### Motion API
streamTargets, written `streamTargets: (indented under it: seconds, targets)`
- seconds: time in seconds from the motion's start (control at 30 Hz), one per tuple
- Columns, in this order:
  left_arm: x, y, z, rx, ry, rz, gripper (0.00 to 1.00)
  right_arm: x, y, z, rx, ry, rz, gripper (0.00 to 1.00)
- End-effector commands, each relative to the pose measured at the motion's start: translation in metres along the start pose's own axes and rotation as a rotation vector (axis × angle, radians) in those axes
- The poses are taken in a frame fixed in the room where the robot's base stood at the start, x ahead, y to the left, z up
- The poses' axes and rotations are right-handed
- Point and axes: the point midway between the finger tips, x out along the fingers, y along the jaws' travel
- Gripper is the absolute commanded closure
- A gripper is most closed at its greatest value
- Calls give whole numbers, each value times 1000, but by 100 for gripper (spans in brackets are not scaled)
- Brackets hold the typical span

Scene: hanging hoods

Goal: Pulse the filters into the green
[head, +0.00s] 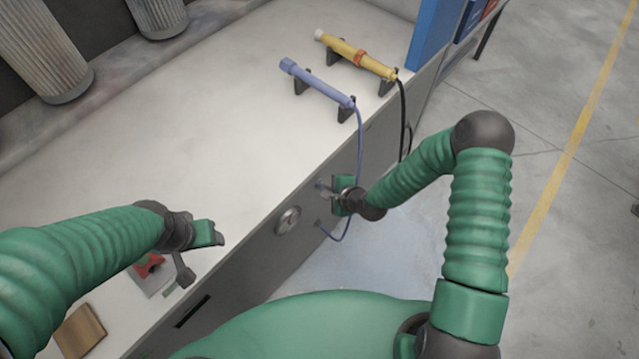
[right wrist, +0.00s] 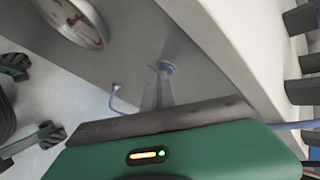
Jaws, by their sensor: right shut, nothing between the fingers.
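Two pleated, cylindrical filters (head: 45,50) stand at the upper left of the head view, partly cut off. A round gauge (head: 288,221) sits on the grey front panel. In the right wrist view the gauge (right wrist: 78,18) has a pale face with a red mark, cut by the top edge; I cannot read it. My right gripper (head: 325,190) is shut and empty, pointing at the panel. A small blue round button (right wrist: 167,67) is just beyond its fingertips (right wrist: 158,85); I cannot tell whether they touch. My left gripper (head: 205,250) hangs over the bench's front left; its opening is unclear.
A blue wand (head: 318,84) and a yellow wand (head: 355,55) rest on black holders on the pale bench (head: 200,110). A blue hose (head: 360,150) runs down to the panel. A red object (head: 150,266) and a wooden block (head: 80,330) lie near my left arm.

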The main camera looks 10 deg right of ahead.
Motion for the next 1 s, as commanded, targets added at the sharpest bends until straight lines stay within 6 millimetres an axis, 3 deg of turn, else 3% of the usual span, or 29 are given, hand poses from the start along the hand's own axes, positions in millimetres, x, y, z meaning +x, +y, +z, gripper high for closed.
streamTargets:
  seconds: [0.83, 1.0]
  targets:
    - [-4, 0, -1, 0, 0, 0, 39, -12, 8, -8, 0, 0, 0, 100]
    - [-8, 0, -2, 0, 0, 0, 39, -23, 16, -16, 2, 1, 1, 100]
